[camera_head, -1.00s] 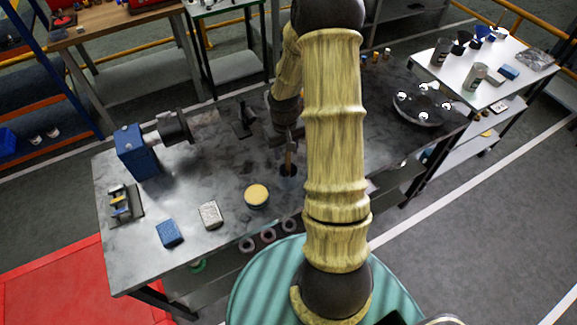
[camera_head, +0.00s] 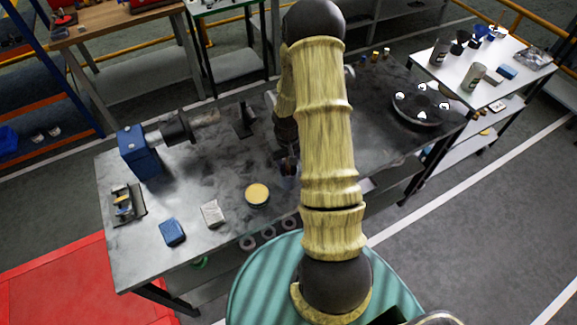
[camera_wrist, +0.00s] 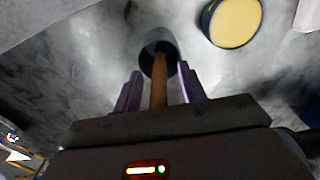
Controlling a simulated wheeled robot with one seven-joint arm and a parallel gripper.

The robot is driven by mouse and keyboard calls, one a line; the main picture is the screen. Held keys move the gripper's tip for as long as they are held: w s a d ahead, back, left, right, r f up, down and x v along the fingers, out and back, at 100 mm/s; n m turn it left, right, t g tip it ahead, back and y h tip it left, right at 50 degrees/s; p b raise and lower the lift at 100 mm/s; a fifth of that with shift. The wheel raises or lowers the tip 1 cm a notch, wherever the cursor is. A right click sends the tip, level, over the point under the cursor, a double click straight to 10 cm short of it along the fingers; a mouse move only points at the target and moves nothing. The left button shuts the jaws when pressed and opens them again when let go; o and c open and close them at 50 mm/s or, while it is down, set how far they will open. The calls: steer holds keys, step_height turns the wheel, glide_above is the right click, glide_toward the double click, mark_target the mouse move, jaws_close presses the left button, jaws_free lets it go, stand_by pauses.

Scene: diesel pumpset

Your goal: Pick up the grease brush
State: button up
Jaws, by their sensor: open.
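In the wrist view, a wooden brush handle (camera_wrist: 159,84) stands up out of a dark round cup (camera_wrist: 150,56). My gripper (camera_wrist: 159,69) is open, with one purple finger on each side of the handle. Gaps show between the handle and both fingers. The bristle end is hidden in the cup. In the head view, my arm and gripper cover most of the handle, and the cup (camera_head: 289,169) is only partly visible on the grey workbench (camera_head: 190,185).
A yellow-topped round tin (camera_head: 257,194) stands close to the cup, with a pale block (camera_head: 212,214) and a blue block (camera_head: 172,232) farther left. A blue vise-like machine (camera_head: 138,152) is at the bench's left. A dark round plate (camera_head: 420,106) lies at the right.

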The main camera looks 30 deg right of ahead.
stand_by(0.4)
jaws_close()
steer(key=shift+r, duration=0.1)
step_height(320, 180, up, 10)
steer(key=shift+f+b, duration=0.1)
steer(key=shift+b, duration=1)
